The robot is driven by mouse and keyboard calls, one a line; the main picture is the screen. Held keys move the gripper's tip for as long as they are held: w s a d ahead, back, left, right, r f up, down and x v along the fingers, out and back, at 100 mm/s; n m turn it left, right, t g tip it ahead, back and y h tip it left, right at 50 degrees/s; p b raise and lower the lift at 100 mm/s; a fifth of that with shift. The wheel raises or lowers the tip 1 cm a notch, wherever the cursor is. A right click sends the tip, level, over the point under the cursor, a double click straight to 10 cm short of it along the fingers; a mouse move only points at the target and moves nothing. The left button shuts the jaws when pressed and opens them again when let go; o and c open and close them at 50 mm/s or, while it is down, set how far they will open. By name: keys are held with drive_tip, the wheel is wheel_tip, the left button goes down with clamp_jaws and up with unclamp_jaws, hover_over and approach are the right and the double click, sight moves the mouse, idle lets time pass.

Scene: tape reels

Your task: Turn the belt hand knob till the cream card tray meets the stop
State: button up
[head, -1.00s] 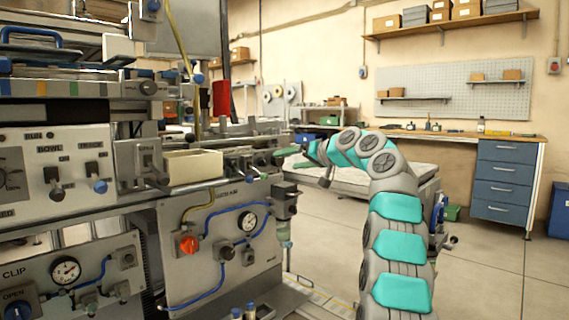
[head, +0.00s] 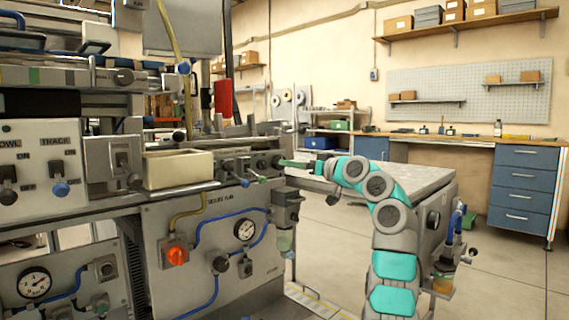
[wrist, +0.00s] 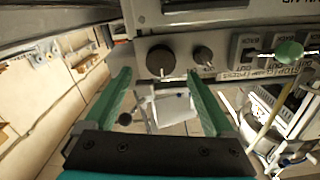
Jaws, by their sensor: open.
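The cream card tray (head: 180,169) is an open box on the machine's ledge in the head view, left of my gripper. My gripper (head: 284,163) points left at the right end of the machine's knob row. In the wrist view my gripper (wrist: 158,78) is open, its two green fingers apart with nothing held. A large dark round knob (wrist: 160,60) lies ahead between the fingers, seemingly not gripped. I cannot tell surely that it is the belt hand knob. A smaller knob (wrist: 203,55) is to its right. The tray's stop cannot be made out.
A green ball handle (wrist: 289,50) sticks out at the right in the wrist view. An orange knob (head: 176,252) and a gauge (head: 244,230) are on the lower panel. A workbench (head: 455,141) stands behind; the floor at right is mostly clear.

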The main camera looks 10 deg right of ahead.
drive_tip(key=shift+p+x, duration=0.45)
drive_tip(key=shift+x, duration=2.1)
drive_tip(key=shift+r, duration=0.1)
drive_tip(key=c, duration=1.4)
